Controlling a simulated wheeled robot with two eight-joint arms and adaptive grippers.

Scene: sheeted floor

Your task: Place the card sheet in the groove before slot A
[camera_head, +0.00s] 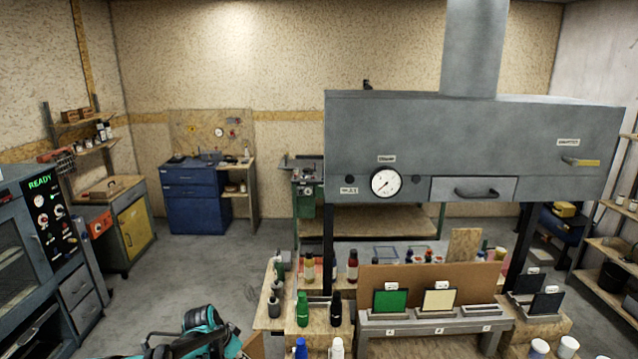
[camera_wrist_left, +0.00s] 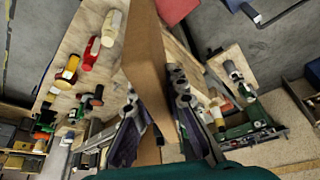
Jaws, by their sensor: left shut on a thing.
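My left gripper (camera_wrist_left: 154,90) is shut on a brown card sheet (camera_wrist_left: 145,50), which stands edge-on between the fingers in the left wrist view. In the head view my teal left arm is at the bottom left, with a brown piece (camera_head: 253,346), likely the sheet, beside it, partly cut off. The grey slot rack (camera_head: 420,326) is right of it, labelled A to C. A green card (camera_head: 390,300) stands at slot A and a cream card (camera_head: 438,300) at slot B. Slot C holds no upright card. The sheet is apart from the rack. My right gripper is not in view.
A grey hood (camera_head: 380,130) with a gauge overhangs the bench. A brown board (camera_head: 370,275) stands behind the rack. A green bottle (camera_head: 302,310) and a black bottle (camera_head: 336,310) stand left of it. Dark cards (camera_head: 546,304) stand to its right.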

